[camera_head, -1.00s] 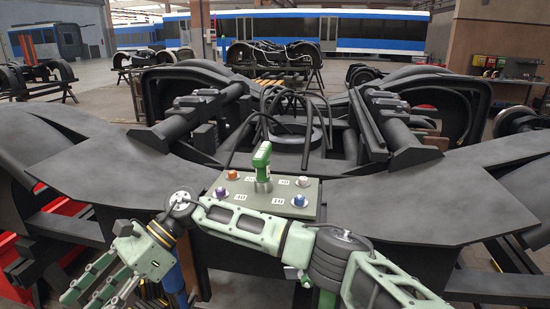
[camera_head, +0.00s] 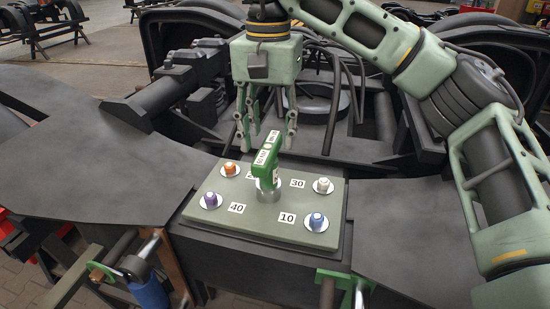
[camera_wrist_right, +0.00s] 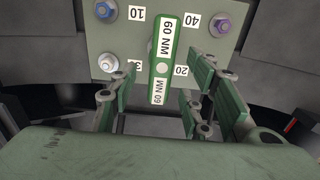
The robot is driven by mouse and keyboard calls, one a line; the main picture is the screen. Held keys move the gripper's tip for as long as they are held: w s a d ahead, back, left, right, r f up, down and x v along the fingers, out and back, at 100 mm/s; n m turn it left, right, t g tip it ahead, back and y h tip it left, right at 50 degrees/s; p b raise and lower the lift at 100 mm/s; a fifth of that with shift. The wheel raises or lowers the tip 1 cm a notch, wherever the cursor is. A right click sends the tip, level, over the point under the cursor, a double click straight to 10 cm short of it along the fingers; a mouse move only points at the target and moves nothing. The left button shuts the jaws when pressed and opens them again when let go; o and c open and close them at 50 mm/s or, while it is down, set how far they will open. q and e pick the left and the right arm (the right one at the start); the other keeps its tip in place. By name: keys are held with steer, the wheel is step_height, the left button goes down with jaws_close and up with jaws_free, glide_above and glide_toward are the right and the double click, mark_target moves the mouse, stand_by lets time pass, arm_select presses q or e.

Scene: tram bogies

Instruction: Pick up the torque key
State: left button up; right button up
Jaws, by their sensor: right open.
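The torque key (camera_head: 266,165) is green with white labels and a metal lower end. It stands in the middle of a grey-green plate (camera_head: 200,228) on the bogie. My right gripper (camera_head: 267,138) hangs fingers-down above and behind the key, open and empty. In the right wrist view, the key (camera_wrist_right: 163,62), labelled 60 NM, lies ahead between the open fingers of the gripper (camera_wrist_right: 163,98), with a gap on each side. The fingers do not touch it. My left gripper is not in view.
Around the key on the plate are an orange cap (camera_head: 230,168), a purple cap (camera_head: 210,200), a blue cap (camera_head: 316,220) and a white cap (camera_head: 323,185), with number labels. Flat dark bogie panels (camera_head: 100,150) flank the plate. Hoses and frame parts rise behind.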

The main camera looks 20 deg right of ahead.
mark_target(272, 183)
steer(key=f, duration=0.5)
steer(key=shift+s+a+f, duration=0.15)
steer(key=shift+s+f, duration=0.1)
steer(key=shift+f, duration=0.4)
steer(key=shift+f+p, duration=0.5)
steer(key=shift+f, duration=0.05)
steer(key=f, duration=0.1)
steer(key=f+p, duration=0.1)
steer(key=f, duration=0.1)
steer(key=shift+s+d+f, duration=0.2)
steer(key=shift+s+f, duration=0.05)
steer(key=shift+f+p, duration=0.3)
steer(key=shift+f, duration=0.05)
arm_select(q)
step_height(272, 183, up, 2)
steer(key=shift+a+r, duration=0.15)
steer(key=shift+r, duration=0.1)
arm_select(e)
steer(key=shift+f, duration=0.1)
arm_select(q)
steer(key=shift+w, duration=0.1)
arm_select(e)
steer(key=shift+c, duration=0.2)
jaws_close()
